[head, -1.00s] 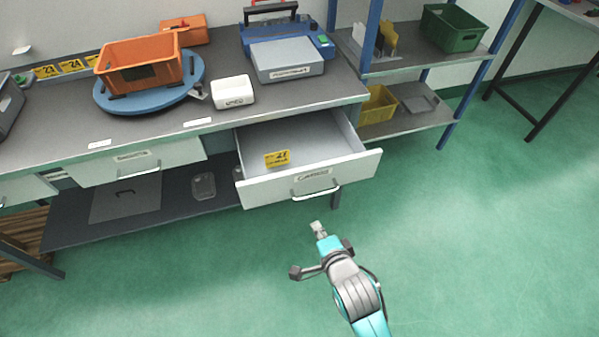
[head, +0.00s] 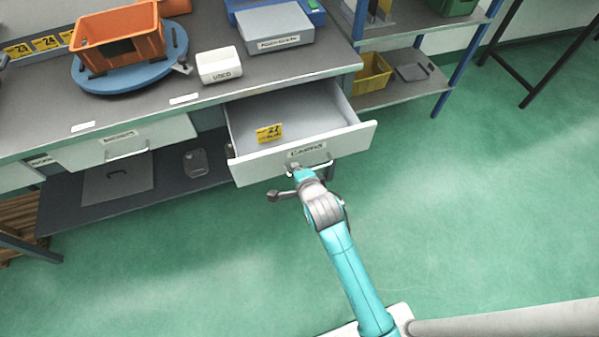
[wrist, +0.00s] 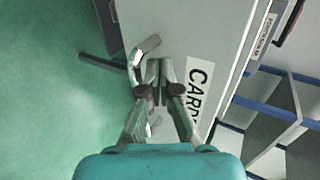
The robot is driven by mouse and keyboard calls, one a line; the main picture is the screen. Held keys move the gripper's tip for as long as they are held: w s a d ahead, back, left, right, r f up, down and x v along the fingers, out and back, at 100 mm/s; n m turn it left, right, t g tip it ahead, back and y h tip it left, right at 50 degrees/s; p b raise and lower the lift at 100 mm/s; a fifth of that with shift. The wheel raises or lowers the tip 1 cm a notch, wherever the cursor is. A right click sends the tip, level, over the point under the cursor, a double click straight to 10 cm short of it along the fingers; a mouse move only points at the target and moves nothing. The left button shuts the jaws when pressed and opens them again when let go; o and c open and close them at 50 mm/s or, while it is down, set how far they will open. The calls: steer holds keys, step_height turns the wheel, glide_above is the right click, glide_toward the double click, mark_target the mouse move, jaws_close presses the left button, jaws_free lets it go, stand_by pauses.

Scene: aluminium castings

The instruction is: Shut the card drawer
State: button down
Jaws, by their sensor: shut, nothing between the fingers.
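The card drawer (head: 345,143) is pulled well out from under the bench, with a white front and a bar handle. A yellow card (head: 269,133) marked 27 lies inside it. My gripper (head: 294,168) is at the drawer front, by the handle. In the wrist view my gripper (wrist: 157,66) is shut and empty, its fingertips close to the drawer front (wrist: 215,35). The handle (wrist: 145,50) shows beside the fingers, partly hidden by them. The label (wrist: 196,95) is to their right. I cannot tell whether the fingertips touch the front.
The bench (head: 120,118) carries an orange crate (head: 120,40) on a blue turntable, a white tub (head: 219,65) and a scale (head: 275,27). A second drawer (head: 125,145) at left looks shut. Blue-posted shelving stands at right. The green floor (head: 470,190) at right is clear.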

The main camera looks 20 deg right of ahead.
steer(key=shift+w+f, duration=0.2)
steer(key=shift+w, duration=0.1)
